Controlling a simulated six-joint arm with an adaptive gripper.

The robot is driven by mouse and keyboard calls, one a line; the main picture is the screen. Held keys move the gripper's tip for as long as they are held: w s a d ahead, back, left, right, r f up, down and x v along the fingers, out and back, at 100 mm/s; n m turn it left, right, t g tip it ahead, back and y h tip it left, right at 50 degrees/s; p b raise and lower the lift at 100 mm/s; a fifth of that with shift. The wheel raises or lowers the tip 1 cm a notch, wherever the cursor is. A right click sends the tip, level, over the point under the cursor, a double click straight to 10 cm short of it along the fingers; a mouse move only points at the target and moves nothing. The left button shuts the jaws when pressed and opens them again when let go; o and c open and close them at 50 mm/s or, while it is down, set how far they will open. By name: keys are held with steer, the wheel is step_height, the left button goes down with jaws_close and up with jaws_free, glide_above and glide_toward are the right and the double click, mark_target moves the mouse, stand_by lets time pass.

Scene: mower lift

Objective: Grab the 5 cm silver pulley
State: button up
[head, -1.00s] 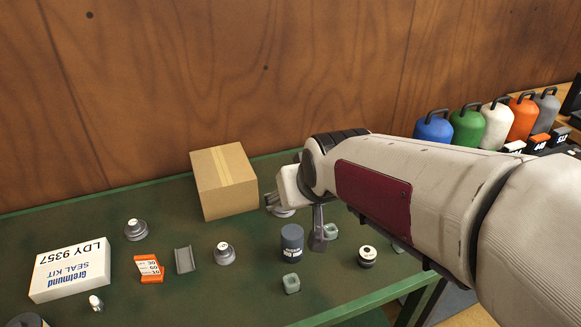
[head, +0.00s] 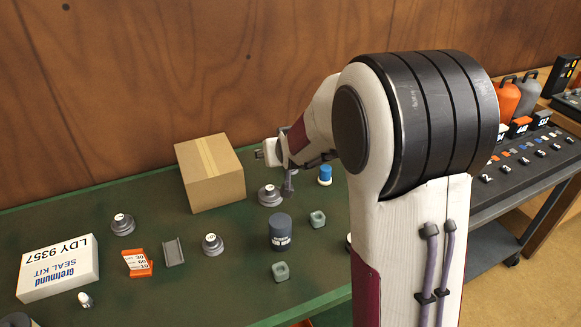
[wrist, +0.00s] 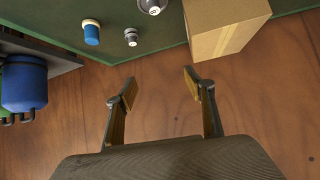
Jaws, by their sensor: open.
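Three silver stepped pulleys stand on the green table in the head view: one at the left (head: 122,224), one in the middle (head: 212,244), and one at the back (head: 269,195) just right of the cardboard box. Their top labels are too small to read, so I cannot tell which is 5 cm. The back pulley shows partly at the top edge of the wrist view (wrist: 152,6). My gripper (wrist: 160,79) is open and empty. It points at the wooden wall near the table's back edge, above and apart from the back pulley in the head view (head: 272,168).
The cardboard box (head: 210,173) is close to my gripper. A blue-capped item (head: 325,175), dark cylinder (head: 283,231), two grey-green blocks (head: 318,219), orange box (head: 137,263), grey bracket (head: 174,252) and seal kit box (head: 58,268) stand around. A small silver part (wrist: 131,37) shows in the wrist view.

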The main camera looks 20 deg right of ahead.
steer(key=w+d+f+t, duration=0.1)
steer(key=w+d+f, duration=0.4)
steer(key=w+f, duration=0.25)
steer(key=m+t+h, duration=0.1)
steer(key=t+h, duration=0.1)
glide_toward(295, 171)
steer(key=w, duration=0.1)
steer(key=w+r, duration=0.1)
steer(key=w, duration=0.1)
steer(key=shift+w+r, duration=0.2)
steer(key=shift+r, duration=0.15)
steer(key=shift+w, duration=0.1)
steer(key=shift+x, duration=1.2)
steer(key=shift+f, duration=0.15)
steer(key=shift+x, duration=2.5)
steer(key=c, duration=1.2)
